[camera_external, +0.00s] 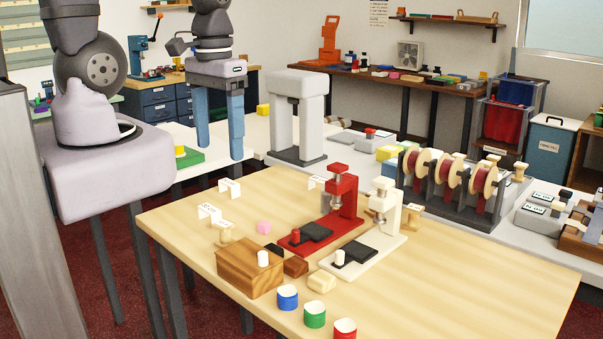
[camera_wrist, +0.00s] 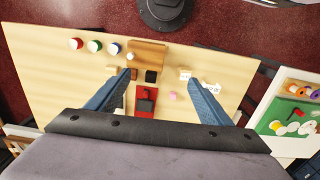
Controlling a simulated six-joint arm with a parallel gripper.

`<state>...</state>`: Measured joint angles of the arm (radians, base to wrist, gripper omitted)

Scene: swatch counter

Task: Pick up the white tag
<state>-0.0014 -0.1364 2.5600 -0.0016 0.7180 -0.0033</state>
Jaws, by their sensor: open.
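Small white folded cards with dark print stand on the wooden table. In the external view one (camera_external: 209,212) is at the table's left, another (camera_external: 229,186) lies behind it, and a third (camera_external: 316,182) is farther right. Two show in the wrist view, one (camera_wrist: 185,73) near the right fingertip and one (camera_wrist: 212,87) beyond it. I cannot tell which is the white tag. My gripper (camera_external: 220,153) is open and empty, with its blue fingers pointing down, well above and behind the table. In the wrist view my gripper (camera_wrist: 160,74) has its fingertips spread over the table.
A wooden box (camera_external: 240,273) with a white knob stands near a red press (camera_external: 338,212) and a white press (camera_external: 385,222). Small pink (camera_external: 264,228), black (camera_external: 274,249) and brown (camera_external: 295,266) pieces lie nearby. Blue, green and red pots line the front. The table's right side is clear.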

